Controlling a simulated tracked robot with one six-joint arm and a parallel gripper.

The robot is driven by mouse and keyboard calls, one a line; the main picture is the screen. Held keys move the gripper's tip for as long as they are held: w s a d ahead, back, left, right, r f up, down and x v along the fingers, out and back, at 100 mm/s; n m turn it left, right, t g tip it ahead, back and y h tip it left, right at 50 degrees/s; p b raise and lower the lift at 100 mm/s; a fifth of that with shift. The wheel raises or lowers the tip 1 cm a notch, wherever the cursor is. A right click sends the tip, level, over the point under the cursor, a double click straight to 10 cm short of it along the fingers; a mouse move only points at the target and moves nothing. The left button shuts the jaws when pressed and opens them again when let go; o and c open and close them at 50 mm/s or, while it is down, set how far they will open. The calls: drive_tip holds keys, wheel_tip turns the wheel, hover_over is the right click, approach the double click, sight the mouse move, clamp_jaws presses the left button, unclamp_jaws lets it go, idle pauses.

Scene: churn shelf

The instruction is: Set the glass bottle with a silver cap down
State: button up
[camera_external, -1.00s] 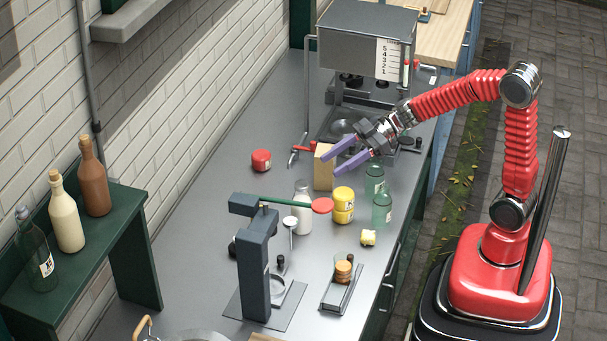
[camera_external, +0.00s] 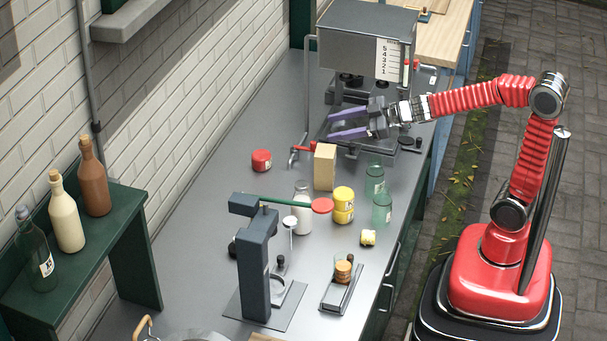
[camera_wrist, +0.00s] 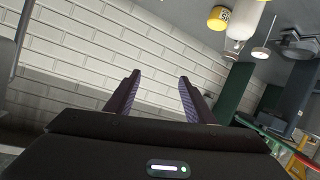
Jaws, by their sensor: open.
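The glass bottle with a silver cap (camera_external: 38,257) is dark green, with a pale label. It stands upright at the near end of the green shelf (camera_external: 128,215) on the left, beside a cream bottle (camera_external: 66,218) and a brown bottle (camera_external: 94,182). My gripper (camera_external: 331,125) is open and empty, in front of the grey machine and far from that bottle. In the wrist view, my gripper's two purple fingers (camera_wrist: 160,77) stand apart with only white brick wall between them. I cannot make out the silver-capped bottle there.
A tan block (camera_external: 325,167) stands below my gripper on the grey counter. A dark stand (camera_external: 257,265) rises near the shelf. The counter's left side is mostly clear.

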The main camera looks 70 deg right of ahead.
drive_tip(key=s+d+m+g+h, duration=0.3)
drive_tip(key=s+d+m+h, duration=0.25)
drive_tip(key=s, duration=0.55)
drive_tip(key=s+a+f+g+y, duration=0.1)
drive_tip(key=s+a+f+g, duration=0.1)
drive_tip(key=s, duration=0.6)
drive_tip(key=s+a+f+g+y, duration=0.1)
drive_tip(key=s+a+f+g, duration=0.2)
drive_tip(key=s+a+f, duration=0.2)
drive_tip(key=s, duration=0.3)
drive_tip(key=shift+f, duration=0.2)
